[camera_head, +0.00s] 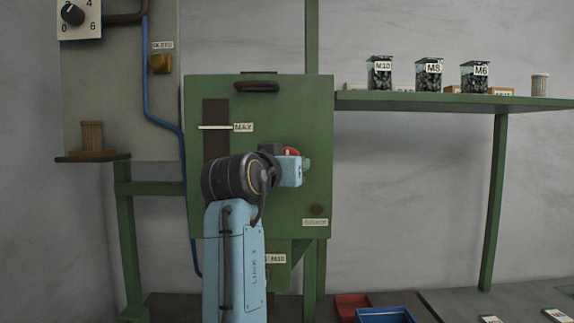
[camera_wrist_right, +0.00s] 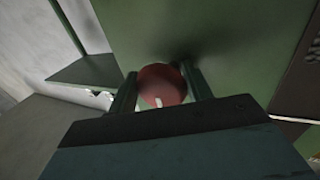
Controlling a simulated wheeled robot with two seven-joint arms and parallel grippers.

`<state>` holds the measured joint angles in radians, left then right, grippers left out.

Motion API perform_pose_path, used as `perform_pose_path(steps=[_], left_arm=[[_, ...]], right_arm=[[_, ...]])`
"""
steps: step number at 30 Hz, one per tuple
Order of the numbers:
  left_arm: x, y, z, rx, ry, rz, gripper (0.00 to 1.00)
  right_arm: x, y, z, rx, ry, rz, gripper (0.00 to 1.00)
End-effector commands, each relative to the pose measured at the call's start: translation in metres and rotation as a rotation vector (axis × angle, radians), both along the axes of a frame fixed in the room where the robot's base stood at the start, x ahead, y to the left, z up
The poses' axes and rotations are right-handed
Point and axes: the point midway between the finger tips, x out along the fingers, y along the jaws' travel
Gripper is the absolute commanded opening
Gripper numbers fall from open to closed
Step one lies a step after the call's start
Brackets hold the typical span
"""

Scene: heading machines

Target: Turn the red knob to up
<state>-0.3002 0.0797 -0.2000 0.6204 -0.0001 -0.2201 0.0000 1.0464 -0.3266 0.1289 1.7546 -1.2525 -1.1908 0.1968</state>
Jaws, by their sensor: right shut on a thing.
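The red knob (camera_wrist_right: 163,80) sits on the front of a green machine cabinet (camera_head: 220,220). In the wrist view it is a round red disc with a white mark at its lower edge, pointing toward my gripper's palm. My right gripper (camera_wrist_right: 158,84) is shut on the knob, with one dark finger on each side. In the head view only a bit of the red knob (camera_head: 291,152) shows behind my right gripper (camera_head: 302,162); its mark is hidden there. My left gripper is not in view.
A green shelf (camera_head: 440,102) with several labelled jars stands to the right. A black dial (camera_head: 72,14) and a yellow-brown knob (camera_head: 160,64) are on the left panel. A blue tray (camera_head: 384,314) and a red tray (camera_head: 352,305) lie low in front.

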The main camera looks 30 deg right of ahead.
Motion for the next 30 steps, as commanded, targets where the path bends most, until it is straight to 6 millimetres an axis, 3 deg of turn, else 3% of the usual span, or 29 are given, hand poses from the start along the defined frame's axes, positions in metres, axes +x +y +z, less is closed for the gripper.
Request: perform_pose_path(steps=[2, 3, 4, 14, 24, 30], left_arm=[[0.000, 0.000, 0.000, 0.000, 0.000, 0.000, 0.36], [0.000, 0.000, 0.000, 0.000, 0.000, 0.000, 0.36], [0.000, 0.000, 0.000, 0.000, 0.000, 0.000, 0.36], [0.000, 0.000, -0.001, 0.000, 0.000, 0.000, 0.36], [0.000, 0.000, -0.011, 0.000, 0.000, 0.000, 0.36], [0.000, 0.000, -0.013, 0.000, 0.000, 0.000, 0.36]], right_arm=[[0.000, 0.000, 0.003, -0.003, -0.007, 0.002, 0.27], [0.000, 0.000, 0.003, -0.003, -0.007, 0.002, 0.55], [0.000, 0.000, 0.003, -0.002, -0.007, 0.002, 0.58], [-0.002, 0.004, 0.000, 0.000, -0.001, 0.002, 0.58], [-0.033, 0.046, -0.001, -0.001, -0.005, 0.002, 0.58], [-0.044, 0.059, 0.000, -0.002, -0.004, 0.000, 0.58]])
